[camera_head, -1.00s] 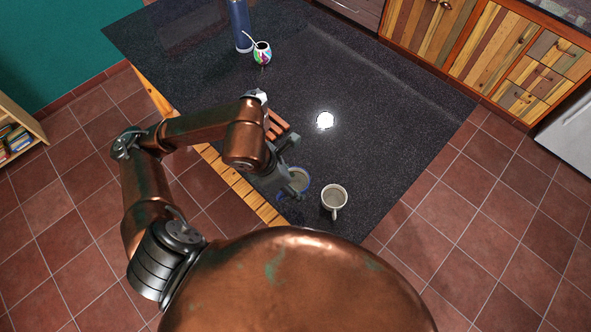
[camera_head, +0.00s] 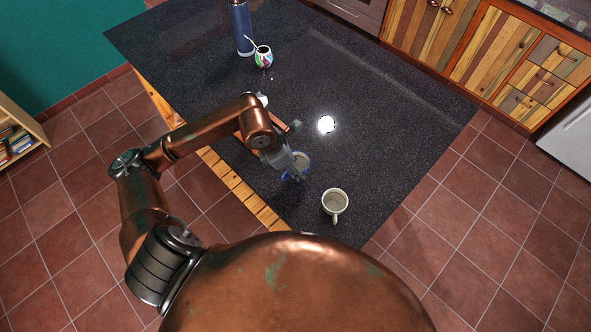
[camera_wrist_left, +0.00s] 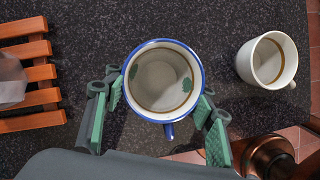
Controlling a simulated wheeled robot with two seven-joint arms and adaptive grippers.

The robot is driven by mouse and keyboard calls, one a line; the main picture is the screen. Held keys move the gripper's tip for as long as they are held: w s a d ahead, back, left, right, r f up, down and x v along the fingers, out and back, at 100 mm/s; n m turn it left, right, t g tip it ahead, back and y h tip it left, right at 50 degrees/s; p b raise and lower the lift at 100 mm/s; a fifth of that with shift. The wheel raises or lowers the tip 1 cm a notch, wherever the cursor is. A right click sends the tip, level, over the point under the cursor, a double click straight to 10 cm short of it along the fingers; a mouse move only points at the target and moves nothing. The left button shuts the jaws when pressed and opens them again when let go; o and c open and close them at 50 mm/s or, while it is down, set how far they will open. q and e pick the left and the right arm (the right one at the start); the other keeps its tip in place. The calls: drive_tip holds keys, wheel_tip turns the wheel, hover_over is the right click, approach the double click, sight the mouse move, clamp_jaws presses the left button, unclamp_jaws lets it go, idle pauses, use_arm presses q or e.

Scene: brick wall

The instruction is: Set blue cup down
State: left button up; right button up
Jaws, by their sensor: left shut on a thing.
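The blue cup (camera_head: 303,160), with a blue rim and a pale inside, is partly hidden by my left gripper (camera_head: 294,168) in the head view. The left wrist view shows the cup (camera_wrist_left: 158,82) upright from above, its blue handle pointing down in the picture. The green-padded fingers of my left gripper (camera_wrist_left: 157,108) lie on both sides of the cup and are shut on it. The cup is over the dark countertop (camera_head: 400,110); I cannot tell whether its base touches. My right gripper is not in view.
A white mug (camera_head: 335,203) stands right of the cup, near the counter corner. A slatted wooden rack (camera_wrist_left: 40,74) with a pale object on it lies to the left. A blue bottle (camera_head: 241,27) and a colourful mate cup (camera_head: 263,57) stand at the back. The counter's middle is clear.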

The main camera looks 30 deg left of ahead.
use_arm(q)
drive_tip(key=shift+w+a+f+p, duration=0.15)
drive_tip(key=shift+f+p, duration=0.15)
drive_tip(key=shift+f, duration=1.45)
drive_tip(key=shift+f, duration=0.15)
drive_tip(key=o, duration=1.3)
drive_tip(key=shift+a+r, duration=0.1)
drive_tip(key=shift+r, duration=0.45)
drive_tip(key=v, duration=1.1)
drive_tip(key=shift+s+b, duration=0.25)
drive_tip(key=shift+b, duration=0.2)
